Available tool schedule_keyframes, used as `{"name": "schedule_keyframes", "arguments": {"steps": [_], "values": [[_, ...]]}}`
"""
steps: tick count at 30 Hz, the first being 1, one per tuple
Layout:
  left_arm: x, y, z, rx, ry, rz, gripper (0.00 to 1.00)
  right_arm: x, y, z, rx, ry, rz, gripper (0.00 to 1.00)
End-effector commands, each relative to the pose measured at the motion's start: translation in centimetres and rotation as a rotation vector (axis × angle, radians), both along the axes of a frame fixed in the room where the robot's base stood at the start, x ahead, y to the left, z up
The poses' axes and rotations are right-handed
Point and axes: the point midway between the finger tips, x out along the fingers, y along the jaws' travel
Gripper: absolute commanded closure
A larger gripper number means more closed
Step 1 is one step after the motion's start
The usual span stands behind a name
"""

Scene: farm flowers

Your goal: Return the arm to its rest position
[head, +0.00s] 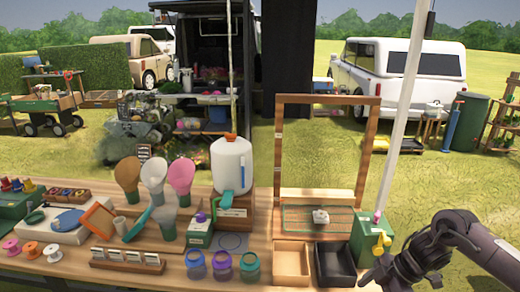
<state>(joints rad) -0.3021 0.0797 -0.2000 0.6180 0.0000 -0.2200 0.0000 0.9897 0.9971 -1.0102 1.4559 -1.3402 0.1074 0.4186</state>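My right arm comes in from the right edge. Its dark gripper (385,272) is over the front right of the wooden table (205,262), next to the black tray. The fingers are dark and bunched in this view, so I cannot tell whether they are open or shut. I see nothing clearly held in them. My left arm and gripper are not in view.
Beside the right gripper are a black tray (334,264), a wooden tray (292,263) and a green box (368,240). A tall wooden frame (368,150) and a white jug (231,165) stand behind. Several jars and paddle-shaped items crowd the left.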

Motion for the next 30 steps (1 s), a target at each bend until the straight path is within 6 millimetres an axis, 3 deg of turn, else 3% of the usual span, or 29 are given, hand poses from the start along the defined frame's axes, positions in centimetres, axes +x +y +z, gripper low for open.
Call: {"name": "schedule_keyframes", "arguments": {"steps": [7, 11, 14, 17, 21, 23, 27, 30], "values": [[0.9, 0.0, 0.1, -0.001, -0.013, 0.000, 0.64, 2.6, 3.7, -4.8, 0.110, -0.057, -0.069, 0.26], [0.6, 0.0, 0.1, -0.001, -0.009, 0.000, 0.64, 3.9, 5.7, -8.8, 0.179, -0.089, -0.152, 0.26], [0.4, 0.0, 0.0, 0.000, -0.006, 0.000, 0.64, 4.3, 7.3, -13.4, 0.234, -0.105, -0.260, 0.26], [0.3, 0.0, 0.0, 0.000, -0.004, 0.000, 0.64, 3.2, 8.0, -19.9, 0.266, -0.104, -0.425, 0.26], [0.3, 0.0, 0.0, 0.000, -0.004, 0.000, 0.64, -1.5, 7.3, -29.4, 0.236, -0.065, -0.672, 0.26], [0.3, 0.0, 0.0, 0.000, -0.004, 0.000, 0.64, -4.3, 6.7, -32.9, 0.205, -0.039, -0.763, 0.26], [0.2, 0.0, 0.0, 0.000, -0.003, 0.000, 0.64, -12.4, 5.5, -39.9, 0.104, 0.036, -0.939, 0.26], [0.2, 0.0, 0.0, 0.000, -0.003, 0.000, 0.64, -19.0, 4.8, -43.9, 0.020, 0.097, -1.043, 0.26]]}}
